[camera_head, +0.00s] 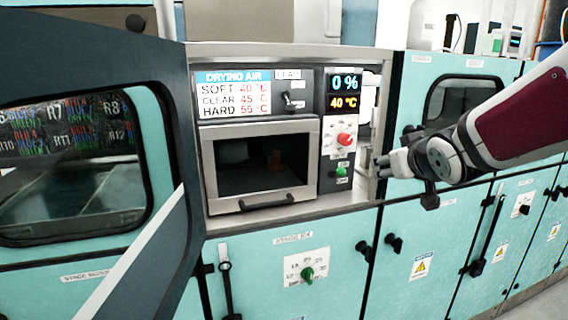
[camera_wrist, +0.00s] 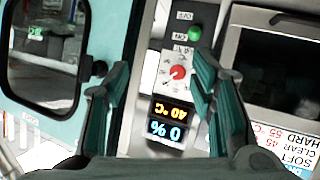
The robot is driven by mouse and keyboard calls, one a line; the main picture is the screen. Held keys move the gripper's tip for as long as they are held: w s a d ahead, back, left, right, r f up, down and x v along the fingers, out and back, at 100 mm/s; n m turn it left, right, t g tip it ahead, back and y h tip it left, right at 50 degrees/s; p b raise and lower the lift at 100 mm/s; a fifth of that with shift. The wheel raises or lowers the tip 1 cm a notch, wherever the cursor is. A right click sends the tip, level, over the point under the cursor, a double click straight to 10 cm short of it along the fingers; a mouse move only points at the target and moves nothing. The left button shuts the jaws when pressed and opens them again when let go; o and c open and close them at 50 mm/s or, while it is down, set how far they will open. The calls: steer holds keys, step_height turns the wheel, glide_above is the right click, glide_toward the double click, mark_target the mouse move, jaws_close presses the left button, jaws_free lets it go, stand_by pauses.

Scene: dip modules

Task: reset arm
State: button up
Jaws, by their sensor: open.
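My gripper (camera_head: 384,164) is at the end of my arm, which reaches in from the right in the head view. It is in front of the right edge of the drying unit, beside the control panel (camera_head: 342,125). In the wrist view my gripper (camera_wrist: 165,95) shows two fingers spread apart with nothing held between them. Between them the panel appears upside down, with a red knob (camera_wrist: 178,72), a green button (camera_wrist: 194,34) and a display reading 0 % and 40 °C (camera_wrist: 168,120). I cannot tell whether a finger touches the panel.
The drying chamber (camera_head: 258,163) has a closed window door with a handle (camera_head: 266,202). A large teal door (camera_head: 75,240) stands open at the left. A windowed teal door (camera_head: 470,85) is at the right. Cabinets with a green knob (camera_head: 307,274) and black handles are below.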

steer(key=s+a+f+g, duration=0.1)
steer(key=s+f+g, duration=0.1)
steer(key=s, duration=0.8)
steer(key=s+a+f+m+g, duration=0.1)
steer(key=s+a+f+g, duration=0.1)
steer(key=s, duration=0.9)
steer(key=s+a+f+m+g+y, duration=0.1)
steer(key=s+f+g, duration=0.2)
steer(key=s, duration=0.7)
steer(key=shift+s+a+g, duration=0.25)
steer(key=shift+a+g, duration=0.1)
steer(key=shift+g, duration=0.15)
steer(key=shift+f, duration=0.1)
stand_by(3.5)
